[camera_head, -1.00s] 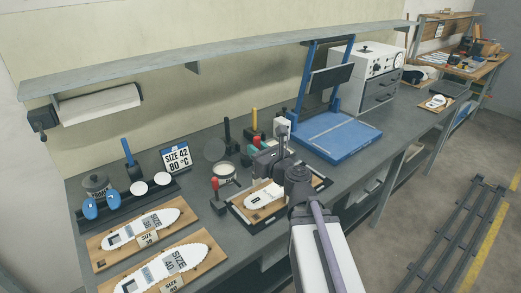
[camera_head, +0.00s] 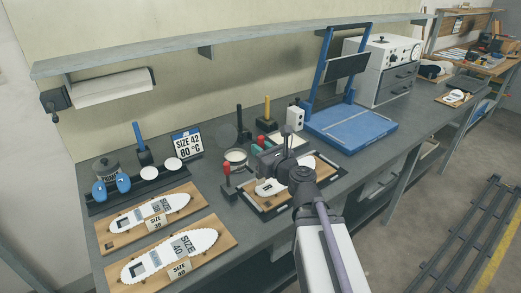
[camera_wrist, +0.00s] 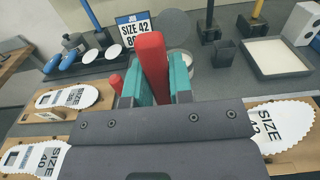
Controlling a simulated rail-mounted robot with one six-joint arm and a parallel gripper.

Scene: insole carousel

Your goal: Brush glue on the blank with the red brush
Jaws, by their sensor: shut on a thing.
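My gripper (camera_wrist: 157,82) has teal fingers shut on the red brush (camera_wrist: 151,58); its red handle rises between them in the wrist view. The brush's lower end is hidden behind the gripper body. In the head view my gripper (camera_head: 265,145) is over the back part of the work board. The white blank (camera_head: 266,188) lies on that board, partly hidden by my arm. A jagged-edged white SIZE 42 piece (camera_wrist: 284,122) shows at the right in the wrist view. I cannot tell whether the brush touches anything.
Another red-handled tool (camera_head: 227,178) stands left of the board. A round pale dish (camera_head: 236,156) is behind it. A blue-framed press (camera_head: 348,127) stands right of the board. A shelf (camera_head: 200,52) runs above.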

